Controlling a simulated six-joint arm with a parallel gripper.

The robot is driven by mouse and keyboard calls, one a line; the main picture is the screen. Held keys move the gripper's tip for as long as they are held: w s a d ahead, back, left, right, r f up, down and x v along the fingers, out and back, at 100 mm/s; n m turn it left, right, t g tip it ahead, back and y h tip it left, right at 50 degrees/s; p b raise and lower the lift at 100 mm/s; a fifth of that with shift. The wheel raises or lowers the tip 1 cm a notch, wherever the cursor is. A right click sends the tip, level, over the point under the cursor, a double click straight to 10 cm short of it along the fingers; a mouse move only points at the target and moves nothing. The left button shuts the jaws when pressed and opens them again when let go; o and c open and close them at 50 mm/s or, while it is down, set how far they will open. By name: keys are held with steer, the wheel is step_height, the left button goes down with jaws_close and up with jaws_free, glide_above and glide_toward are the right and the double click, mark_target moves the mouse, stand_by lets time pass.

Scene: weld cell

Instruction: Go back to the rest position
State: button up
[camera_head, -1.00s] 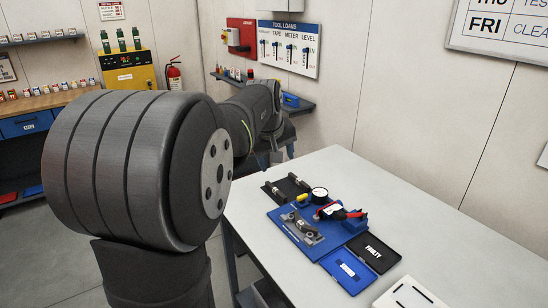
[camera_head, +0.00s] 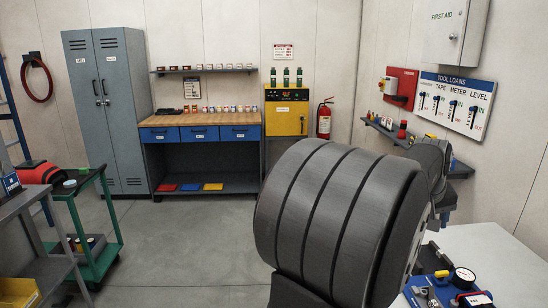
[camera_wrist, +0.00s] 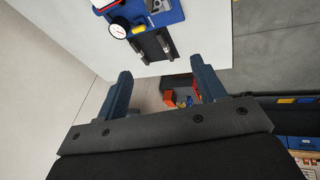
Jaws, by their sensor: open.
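My gripper (camera_wrist: 160,92) shows in the wrist view with its two dark blue fingers wide apart and nothing between them. The white table (camera_wrist: 195,50) lies beyond the fingertips, with a blue fixture board (camera_wrist: 165,12), a round gauge (camera_wrist: 118,31) and a black rail piece (camera_wrist: 153,46) near its edge. In the head view my arm covers the lower middle, and my gripper is hidden behind it. The white table (camera_head: 500,262) shows at the lower right with the gauge (camera_head: 464,278) and part of the blue board (camera_head: 415,291).
A workbench (camera_head: 235,119) with blue drawers, a grey locker (camera_head: 128,150) and a yellow cabinet (camera_head: 286,121) stand at the back. A fire extinguisher (camera_head: 324,120) stands beside the cabinet. A green cart (camera_head: 95,262) is at the left. The floor between is clear.

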steer(key=w+d+f+m, duration=0.4)
steer(key=d+f+m, duration=0.6)
steer(key=d, duration=0.1)
steer(key=shift+d, duration=0.15)
steer(key=shift+w+r, duration=0.1)
stand_by(0.3)
steer(key=s+a+r+n, duration=0.4)
steer(key=a+r+n, duration=0.6)
steer(key=a+n, duration=0.15)
steer(key=m, duration=1.1)
glide_toward(443, 273)
steer(key=x, duration=0.8)
steer(key=shift+w+f, duration=0.2)
steer(key=shift+f, duration=0.05)
steer(key=shift+r+n, duration=0.15)
steer(key=shift+n, duration=0.3)
steer(key=shift+s+d+n+t+y, duration=0.1)
steer(key=shift+n+t+y, duration=0.35)
steer(key=shift+n, duration=1.05)
